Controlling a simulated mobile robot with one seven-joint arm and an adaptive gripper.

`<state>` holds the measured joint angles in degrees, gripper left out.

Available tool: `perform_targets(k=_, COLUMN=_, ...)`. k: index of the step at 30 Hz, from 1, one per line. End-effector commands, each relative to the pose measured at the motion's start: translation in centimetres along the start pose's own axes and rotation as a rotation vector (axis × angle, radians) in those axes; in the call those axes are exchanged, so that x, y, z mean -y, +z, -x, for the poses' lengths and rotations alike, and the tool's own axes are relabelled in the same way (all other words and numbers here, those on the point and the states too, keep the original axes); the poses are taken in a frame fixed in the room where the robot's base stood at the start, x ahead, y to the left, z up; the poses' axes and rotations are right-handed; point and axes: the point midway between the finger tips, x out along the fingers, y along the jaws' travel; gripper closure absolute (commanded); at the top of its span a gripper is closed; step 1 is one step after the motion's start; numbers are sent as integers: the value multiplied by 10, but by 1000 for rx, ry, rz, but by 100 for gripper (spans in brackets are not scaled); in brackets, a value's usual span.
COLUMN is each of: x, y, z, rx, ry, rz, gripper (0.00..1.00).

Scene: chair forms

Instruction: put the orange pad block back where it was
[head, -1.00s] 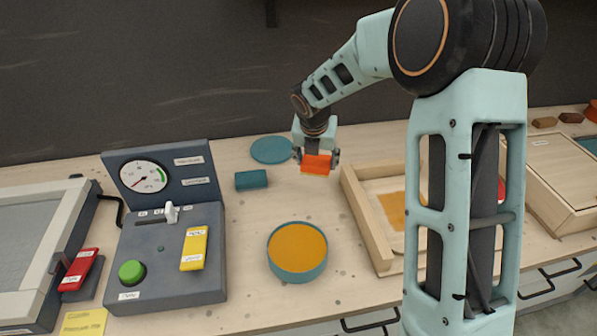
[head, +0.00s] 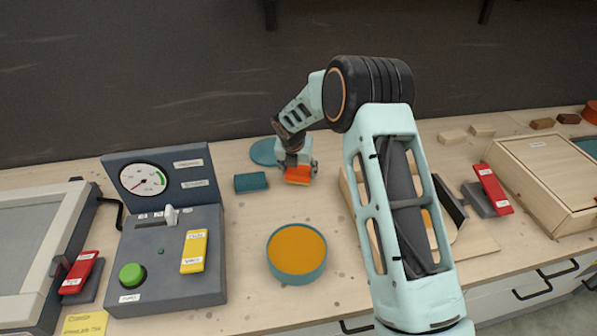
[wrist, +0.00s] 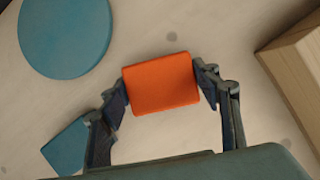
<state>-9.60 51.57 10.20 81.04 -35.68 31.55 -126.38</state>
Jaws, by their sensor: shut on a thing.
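The orange pad block (head: 297,175) is held in my gripper (head: 298,168), over the pale worktop right of the teal block (head: 251,182). In the wrist view the orange block (wrist: 161,84) sits crosswise between the two fingers of my gripper (wrist: 161,86), one finger against each end. The block looks level and close to the worktop; I cannot tell whether it touches it. A flat teal disc (head: 263,152) lies behind and left of it. The wrist view also shows the disc (wrist: 64,35) and the teal block (wrist: 68,147), both apart from the orange block.
A round teal dish with an orange top (head: 297,252) stands in front. A grey console (head: 165,260) with gauge and switches is at left. A wooden tray (wrist: 300,70) is at right, mostly hidden by my arm in the head view.

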Motion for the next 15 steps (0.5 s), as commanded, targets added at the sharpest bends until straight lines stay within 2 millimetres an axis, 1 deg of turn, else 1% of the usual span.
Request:
perform_targets(k=2, x=0, y=-2, z=-6, rx=1, ry=0, rz=0, gripper=62)
perform_targets(k=8, x=0, y=-2, z=-6, rx=3, ry=1, rz=-1, gripper=62)
perform_targets(k=12, x=0, y=-3, z=-9, rx=2, ry=1, rz=-1, gripper=62)
perform_targets(k=13, x=0, y=-4, z=-9, rx=2, ry=1, rz=-1, gripper=41)
perform_targets(k=15, x=0, y=-3, z=-9, rx=2, ry=1, rz=-1, gripper=34)
